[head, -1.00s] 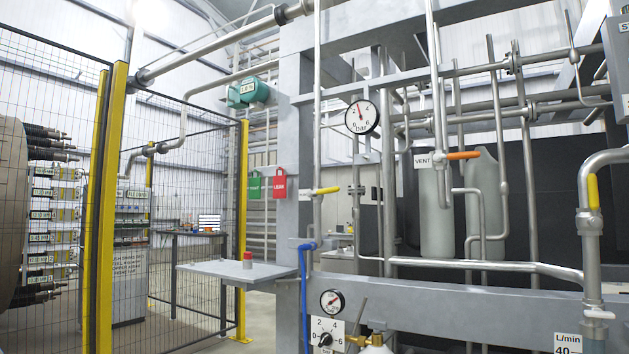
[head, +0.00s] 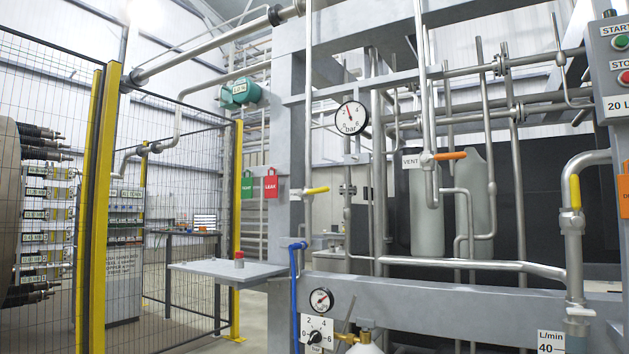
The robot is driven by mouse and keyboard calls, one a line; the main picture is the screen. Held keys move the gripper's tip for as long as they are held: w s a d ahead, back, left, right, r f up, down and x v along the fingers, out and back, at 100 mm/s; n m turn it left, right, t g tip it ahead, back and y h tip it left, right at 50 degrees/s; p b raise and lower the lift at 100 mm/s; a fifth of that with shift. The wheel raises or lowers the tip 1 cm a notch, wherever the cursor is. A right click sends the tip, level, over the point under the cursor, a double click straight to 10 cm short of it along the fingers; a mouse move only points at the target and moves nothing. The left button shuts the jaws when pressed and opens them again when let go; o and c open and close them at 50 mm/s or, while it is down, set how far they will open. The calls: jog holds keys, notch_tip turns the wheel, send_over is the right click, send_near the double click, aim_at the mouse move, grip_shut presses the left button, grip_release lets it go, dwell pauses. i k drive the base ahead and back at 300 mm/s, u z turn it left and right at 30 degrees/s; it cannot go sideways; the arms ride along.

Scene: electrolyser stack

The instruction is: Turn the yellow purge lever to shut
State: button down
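Two yellow lever handles show in the head view, and I see no purge label on either. One yellow lever (head: 316,190) lies nearly horizontal, across a thin vertical pipe beside the grey column. The other yellow lever (head: 575,192) stands upright along the thick bent pipe (head: 573,250) at the right. An orange lever (head: 450,155) lies horizontal beside the VENT label (head: 411,161). My gripper is not in view.
A pressure gauge (head: 351,117) hangs above the first lever. Green and red tags (head: 270,183) hang on the column. A grey shelf (head: 205,267) juts out at left, near the mesh fence (head: 45,190). A START/STOP box (head: 606,75) is upper right. A grey beam (head: 450,302) crosses the front.

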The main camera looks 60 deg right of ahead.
aim_at(301, 194)
jog(key=z, duration=0.05)
jog(key=i, duration=1)
jog(key=u, duration=0.05)
